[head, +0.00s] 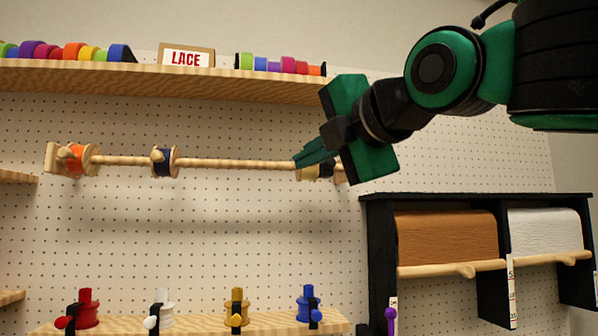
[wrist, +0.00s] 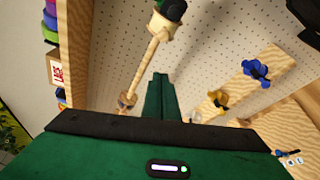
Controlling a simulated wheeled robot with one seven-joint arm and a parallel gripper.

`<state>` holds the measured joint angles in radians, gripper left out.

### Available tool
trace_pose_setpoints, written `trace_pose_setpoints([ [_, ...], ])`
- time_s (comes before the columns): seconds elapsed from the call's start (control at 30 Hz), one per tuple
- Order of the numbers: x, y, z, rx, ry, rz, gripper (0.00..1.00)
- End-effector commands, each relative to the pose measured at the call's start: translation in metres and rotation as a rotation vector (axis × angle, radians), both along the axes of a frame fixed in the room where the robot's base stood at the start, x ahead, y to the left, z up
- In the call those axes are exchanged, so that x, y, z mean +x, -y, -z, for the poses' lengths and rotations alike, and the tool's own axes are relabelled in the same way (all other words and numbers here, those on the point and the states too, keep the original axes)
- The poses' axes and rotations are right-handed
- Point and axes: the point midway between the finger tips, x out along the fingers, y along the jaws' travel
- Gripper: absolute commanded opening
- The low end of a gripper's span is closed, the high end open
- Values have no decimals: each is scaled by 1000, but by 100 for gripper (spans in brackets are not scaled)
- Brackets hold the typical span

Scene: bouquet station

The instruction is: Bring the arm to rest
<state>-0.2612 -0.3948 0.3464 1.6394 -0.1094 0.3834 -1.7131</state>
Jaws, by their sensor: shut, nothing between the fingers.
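My gripper (head: 314,156) is raised in front of the pegboard, with its green fingers pointing left in the head view. The fingers are together and empty. In the head view they overlap the right end of the wooden rod (head: 225,164) and partly hide a spool there; whether they touch it cannot be told. The wrist view shows the closed green fingers (wrist: 160,95) at the middle, with the rod (wrist: 148,62) running beside them on the left.
An orange spool (head: 74,159) and a dark blue spool (head: 163,161) sit on the rod. A shelf (head: 230,80) with ribbon rolls and a LACE sign (head: 186,57) is above. A lower shelf (head: 200,325) holds several coloured spools. A black paper-roll rack (head: 378,240) stands right.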

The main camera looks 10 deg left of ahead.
Motion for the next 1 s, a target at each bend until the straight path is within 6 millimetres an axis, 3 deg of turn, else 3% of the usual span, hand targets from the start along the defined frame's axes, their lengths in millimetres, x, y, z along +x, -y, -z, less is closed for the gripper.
trace_pose_setpoints([
  [0.3, -23, 19, -3, 0, 0, 1, 0],
  [0.53, -23, 20, -2, 1, -3, 3, 0],
  [0.63, -15, 29, 7, 10, -35, 27, 0],
  [0.77, 12, 61, 41, 56, -158, 121, 0],
  [1.0, 61, 165, 145, 237, -499, 427, 0],
])
